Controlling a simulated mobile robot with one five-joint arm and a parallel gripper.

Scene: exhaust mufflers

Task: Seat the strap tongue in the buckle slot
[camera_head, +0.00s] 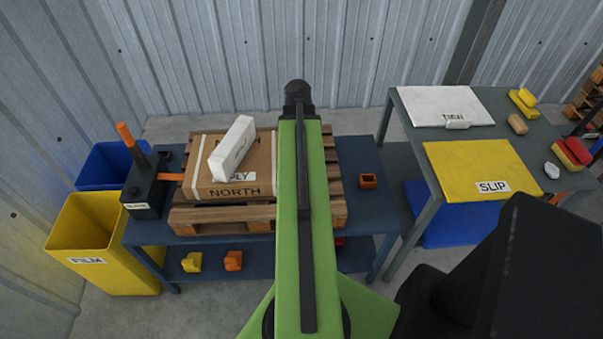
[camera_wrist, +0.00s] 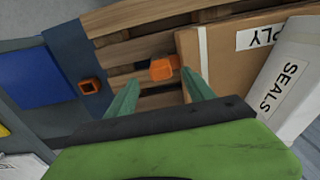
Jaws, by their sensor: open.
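My gripper (camera_wrist: 161,77) shows in the wrist view with its two green fingers apart and nothing clasped. An orange block (camera_wrist: 163,68) appears between or just beyond the fingertips, by the edge of the cardboard box and above the pallet boards. It looks like a strap or buckle part, but I cannot tell which. A square orange piece with a dark opening (camera_wrist: 88,86) sits on the blue table beside the pallet. It also shows in the head view (camera_head: 368,181), right of my arm. In the head view my arm hides the gripper and the orange block.
The cardboard box (camera_head: 258,160) carries a white carton (camera_head: 232,148) on the wooden pallet (camera_head: 190,219). A black tool with an orange handle (camera_head: 145,190) stands left of it. A yellow bin (camera_head: 90,235) is at the left. A grey table with a yellow sheet (camera_head: 470,165) is at the right.

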